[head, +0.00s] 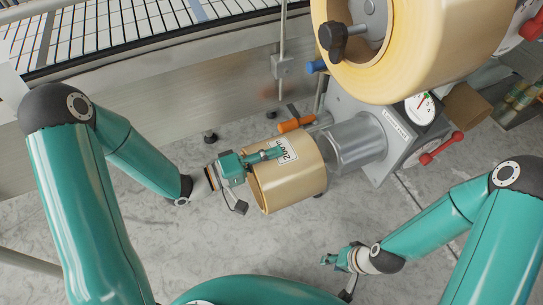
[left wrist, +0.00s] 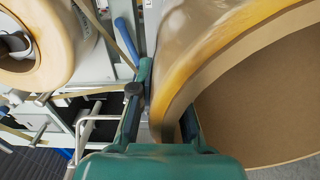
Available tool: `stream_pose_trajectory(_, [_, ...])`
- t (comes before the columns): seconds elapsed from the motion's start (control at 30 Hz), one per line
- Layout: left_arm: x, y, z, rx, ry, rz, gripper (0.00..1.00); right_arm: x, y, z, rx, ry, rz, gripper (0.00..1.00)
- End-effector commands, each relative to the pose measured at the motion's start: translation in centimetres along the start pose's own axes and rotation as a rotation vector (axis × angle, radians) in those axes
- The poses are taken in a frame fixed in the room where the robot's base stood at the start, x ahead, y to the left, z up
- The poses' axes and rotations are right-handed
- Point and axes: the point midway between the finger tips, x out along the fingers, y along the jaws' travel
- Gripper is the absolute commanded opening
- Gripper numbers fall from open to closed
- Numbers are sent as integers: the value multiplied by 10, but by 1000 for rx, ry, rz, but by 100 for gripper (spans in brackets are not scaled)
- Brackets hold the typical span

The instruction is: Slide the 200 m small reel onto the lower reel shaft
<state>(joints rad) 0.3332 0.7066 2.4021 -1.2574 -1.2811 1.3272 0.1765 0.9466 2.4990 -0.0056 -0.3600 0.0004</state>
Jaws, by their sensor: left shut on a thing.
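The 200 m small reel (head: 297,186) is a tan tape roll with a white label, its open core facing lower left. My left gripper (head: 266,156) is shut on its rim at the near end; in the left wrist view the reel wall (left wrist: 207,60) sits between the two fingers (left wrist: 165,115). The lower reel shaft (head: 357,143) is a grey cylinder on the machine plate, just right of the reel's far end. Reel and shaft look roughly in line; whether they overlap is hidden. My right gripper (head: 328,259) is low at right, away from the reel; its fingers are too small to judge.
A large tan roll (head: 430,60) hangs above the shaft, with a black knob (head: 341,40) at its hub. An orange handle (head: 296,124) is close behind the reel. A gauge (head: 420,108) and red handles (head: 441,148) are at right. The floor in front is clear.

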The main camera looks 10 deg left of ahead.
Motion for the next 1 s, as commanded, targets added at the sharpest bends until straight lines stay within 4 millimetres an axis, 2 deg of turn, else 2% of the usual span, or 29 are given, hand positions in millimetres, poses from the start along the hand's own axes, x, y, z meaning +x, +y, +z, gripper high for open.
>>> stream_pose_trajectory(1.0, [62, 2, -1, 4, 3, 6, 0, -4, -2, 0, 0, 0, 0, 37])
